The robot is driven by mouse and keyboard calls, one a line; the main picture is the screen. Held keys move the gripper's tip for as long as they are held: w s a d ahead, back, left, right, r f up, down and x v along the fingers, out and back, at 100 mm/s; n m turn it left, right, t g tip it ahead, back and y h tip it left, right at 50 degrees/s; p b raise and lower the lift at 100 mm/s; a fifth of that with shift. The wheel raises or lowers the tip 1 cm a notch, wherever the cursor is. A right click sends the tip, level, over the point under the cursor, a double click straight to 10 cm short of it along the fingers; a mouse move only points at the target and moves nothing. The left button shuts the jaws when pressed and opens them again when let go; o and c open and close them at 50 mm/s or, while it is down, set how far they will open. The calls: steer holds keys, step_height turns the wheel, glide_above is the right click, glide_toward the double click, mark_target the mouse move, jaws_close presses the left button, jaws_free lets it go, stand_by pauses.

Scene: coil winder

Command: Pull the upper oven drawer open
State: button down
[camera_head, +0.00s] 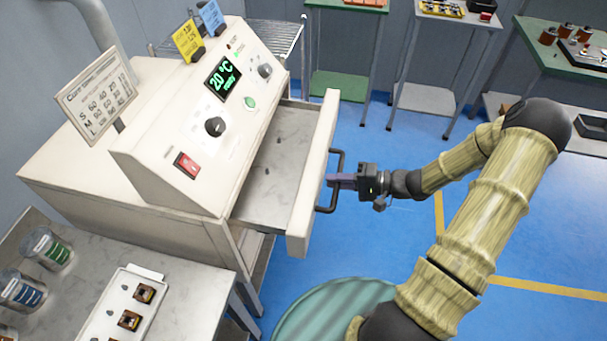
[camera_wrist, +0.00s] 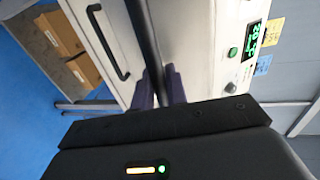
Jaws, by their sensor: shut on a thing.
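The oven (camera_head: 150,150) is a cream cabinet with a sloped control panel. Its upper drawer (camera_head: 318,170) stands pulled out to the right in the head view, with a bare grey floor (camera_head: 272,175) showing inside. My gripper (camera_head: 338,181) is shut on the drawer's black bar handle (camera_head: 337,160), at about the middle of the bar. In the wrist view, the purple fingers (camera_wrist: 160,88) of my gripper close around the dark handle bar (camera_wrist: 146,40). A lower drawer front with its own black handle (camera_wrist: 105,40) shows shut in the wrist view.
A grey table (camera_head: 60,305) with tins and a white tray (camera_head: 125,308) of small parts stands at the lower left. Blue floor (camera_head: 380,235) is open right of the drawer. Side tables (camera_head: 440,25) stand along the back.

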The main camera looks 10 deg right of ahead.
steer(key=f+v, duration=0.3)
steer(key=v, duration=1.2)
steer(key=shift+d, duration=0.3)
steer(key=shift+f, duration=0.1)
steer(key=c, duration=1.5)
jaws_free()
steer(key=b+v, duration=0.1)
steer(key=v, duration=1.6)
steer(key=shift+d, duration=0.25)
steer(key=shift+a, duration=0.1)
